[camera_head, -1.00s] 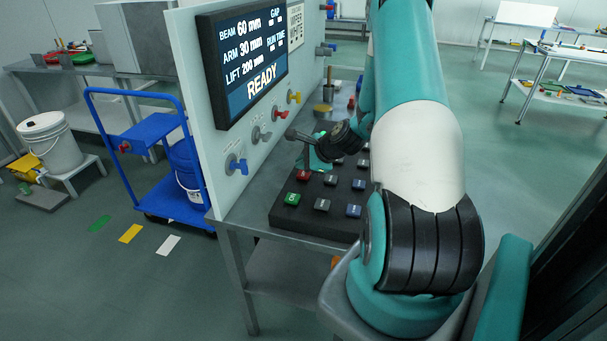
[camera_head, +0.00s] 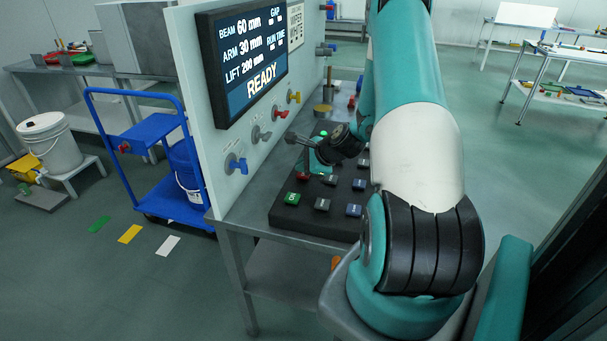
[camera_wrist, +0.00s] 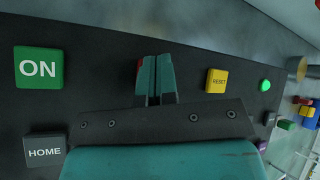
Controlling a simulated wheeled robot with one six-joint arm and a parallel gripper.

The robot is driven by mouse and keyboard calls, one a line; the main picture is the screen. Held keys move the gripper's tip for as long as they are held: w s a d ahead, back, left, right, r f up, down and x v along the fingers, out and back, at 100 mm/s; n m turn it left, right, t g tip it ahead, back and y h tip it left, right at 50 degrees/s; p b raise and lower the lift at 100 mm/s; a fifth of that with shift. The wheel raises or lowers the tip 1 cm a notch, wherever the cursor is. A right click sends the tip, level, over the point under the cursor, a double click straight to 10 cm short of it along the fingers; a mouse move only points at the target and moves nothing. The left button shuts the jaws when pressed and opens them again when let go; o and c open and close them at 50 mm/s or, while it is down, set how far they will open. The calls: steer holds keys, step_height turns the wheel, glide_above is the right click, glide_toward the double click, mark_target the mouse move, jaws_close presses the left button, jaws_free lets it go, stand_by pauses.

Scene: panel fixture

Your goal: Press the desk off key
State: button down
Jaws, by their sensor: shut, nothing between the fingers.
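The black key panel (camera_head: 283,216) lies on the bench. A red key (camera_head: 302,177) sits behind the green ON key (camera_head: 292,199). My gripper (camera_head: 306,171) is shut and points down at the red key, hiding part of it. In the wrist view my shut fingertips (camera_wrist: 154,62) cover nearly all of the red key; only a red sliver (camera_wrist: 139,66) shows at their left. No label on it can be read. I cannot tell whether the tips touch it. The ON key (camera_wrist: 39,67) is well to the left.
In the wrist view a yellow RESET key (camera_wrist: 216,81) is close right of my fingers, with a green lamp (camera_wrist: 265,85) beyond. A grey HOME key (camera_wrist: 44,151) is at lower left. Valve handles (camera_head: 237,164) stick out of the upright panel (camera_head: 190,60), whose screen (camera_head: 245,65) reads READY.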

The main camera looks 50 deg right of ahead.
steer(key=shift+f, duration=0.3)
steer(key=shift+r, duration=0.15)
stand_by(0.4)
steer(key=shift+r+p, duration=0.65)
steer(key=shift+r, duration=0.1)
step_height(320, 180, up, 5)
steer(key=p, duration=0.4)
steer(key=shift+a, duration=0.1)
stand_by(0.6)
